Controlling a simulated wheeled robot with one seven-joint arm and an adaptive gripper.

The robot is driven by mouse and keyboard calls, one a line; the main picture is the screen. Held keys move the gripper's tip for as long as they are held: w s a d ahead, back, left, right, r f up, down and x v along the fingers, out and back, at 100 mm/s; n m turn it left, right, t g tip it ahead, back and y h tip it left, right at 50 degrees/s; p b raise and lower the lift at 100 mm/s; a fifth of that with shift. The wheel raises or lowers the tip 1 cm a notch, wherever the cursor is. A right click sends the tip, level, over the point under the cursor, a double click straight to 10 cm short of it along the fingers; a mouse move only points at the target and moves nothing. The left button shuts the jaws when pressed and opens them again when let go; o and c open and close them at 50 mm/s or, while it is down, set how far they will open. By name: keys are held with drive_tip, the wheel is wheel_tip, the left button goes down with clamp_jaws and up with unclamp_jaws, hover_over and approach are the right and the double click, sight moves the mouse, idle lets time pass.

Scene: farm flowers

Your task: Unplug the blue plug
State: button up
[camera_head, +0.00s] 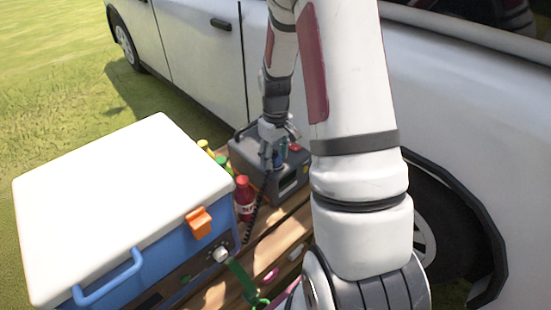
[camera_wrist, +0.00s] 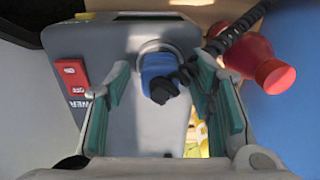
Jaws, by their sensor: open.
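The blue plug (camera_wrist: 158,72) sits in a round socket on the face of a grey power box (camera_wrist: 120,45). A black coiled cord (camera_wrist: 235,32) runs from the plug to the upper right in the wrist view. My gripper (camera_wrist: 160,108) is open, with one teal-padded finger on each side of the plug. I cannot tell whether either finger touches it. In the head view my gripper (camera_head: 272,150) is at the front of the power box (camera_head: 270,182), with a bit of the blue plug (camera_head: 280,156) showing beside it.
A red power switch (camera_wrist: 72,77) is left of the plug in the wrist view. A red bottle (camera_head: 244,198) stands close by. A blue cooler with a white lid (camera_head: 120,200) is at the left on the wooden table (camera_head: 280,232). A white van (camera_head: 200,45) stands behind.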

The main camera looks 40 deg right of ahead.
sight(276, 151)
idle(0.5)
clamp_jaws()
drive_tip(key=shift+r, duration=0.1)
drive_tip(key=shift+r+p, duration=2.4)
drive_tip(key=shift+r, duration=0.5)
